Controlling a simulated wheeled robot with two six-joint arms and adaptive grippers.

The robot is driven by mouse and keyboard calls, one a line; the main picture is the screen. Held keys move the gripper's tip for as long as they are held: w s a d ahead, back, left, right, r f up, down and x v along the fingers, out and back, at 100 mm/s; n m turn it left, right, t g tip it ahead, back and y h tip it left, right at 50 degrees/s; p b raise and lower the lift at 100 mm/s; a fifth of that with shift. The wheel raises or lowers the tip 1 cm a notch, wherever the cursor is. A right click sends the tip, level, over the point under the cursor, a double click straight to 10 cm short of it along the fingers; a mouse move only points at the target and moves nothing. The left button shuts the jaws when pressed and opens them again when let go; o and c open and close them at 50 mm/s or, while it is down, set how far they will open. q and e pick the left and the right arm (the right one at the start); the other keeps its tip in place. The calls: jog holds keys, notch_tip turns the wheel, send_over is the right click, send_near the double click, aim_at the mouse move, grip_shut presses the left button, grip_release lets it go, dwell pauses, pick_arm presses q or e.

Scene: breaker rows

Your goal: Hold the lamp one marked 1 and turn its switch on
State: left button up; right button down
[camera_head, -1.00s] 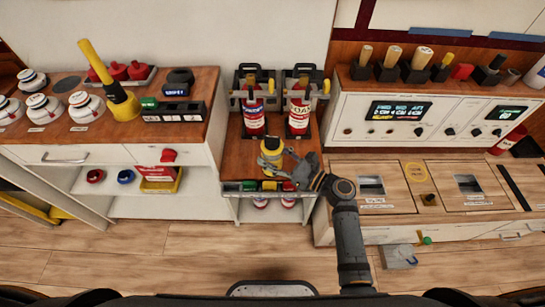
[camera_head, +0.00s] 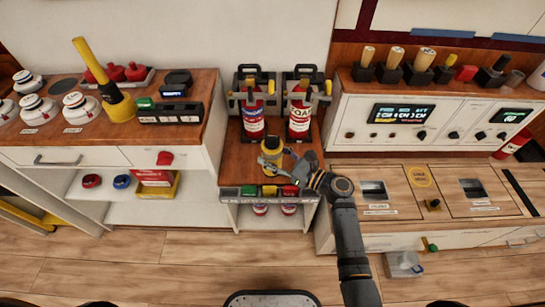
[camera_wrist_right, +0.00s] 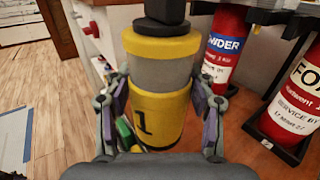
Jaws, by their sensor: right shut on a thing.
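The lamp marked 1 (camera_wrist_right: 157,112) is a yellow and grey cylinder with a black top, upright between the fingers in the right wrist view. In the head view the lamp (camera_head: 271,150) stands on the low wooden counter, in front of the extinguishers. My right gripper (camera_wrist_right: 160,105) is shut on the lamp's body, one finger on each side. In the head view my right gripper (camera_head: 281,163) reaches it from the right. I cannot make out the lamp's switch. My left gripper is not in view.
A powder extinguisher (camera_head: 252,119) and a foam extinguisher (camera_head: 299,119) stand close behind the lamp. A strip with green, yellow and red parts (camera_head: 262,192) runs along the counter's front edge. A control panel (camera_head: 430,117) stands to the right.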

jog(key=shift+w+f+b, duration=0.5)
jog(key=shift+w+b, duration=0.05)
jog(key=shift+w, duration=0.05)
jog(key=shift+w+f+b, duration=0.7)
jog(key=shift+w+b, duration=0.1)
jog(key=shift+b, duration=0.05)
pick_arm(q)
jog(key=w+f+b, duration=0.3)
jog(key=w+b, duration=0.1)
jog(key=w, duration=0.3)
pick_arm(e)
jog(key=shift+w+f, duration=1.5)
jog(key=shift+w, duration=0.15)
jog(key=shift+w+f+b, duration=0.25)
jog(key=shift+w+b, duration=0.05)
jog(key=shift+w+f+b, duration=0.3)
jog(key=shift+b, duration=0.1)
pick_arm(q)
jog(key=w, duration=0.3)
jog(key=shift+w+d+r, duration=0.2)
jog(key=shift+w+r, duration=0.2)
pick_arm(e)
jog(key=shift+w+f, duration=0.1)
jog(key=shift+w, duration=0.05)
pick_arm(q)
jog(key=shift+b, duration=0.3)
pick_arm(e)
jog(key=shift+w+f, duration=0.1)
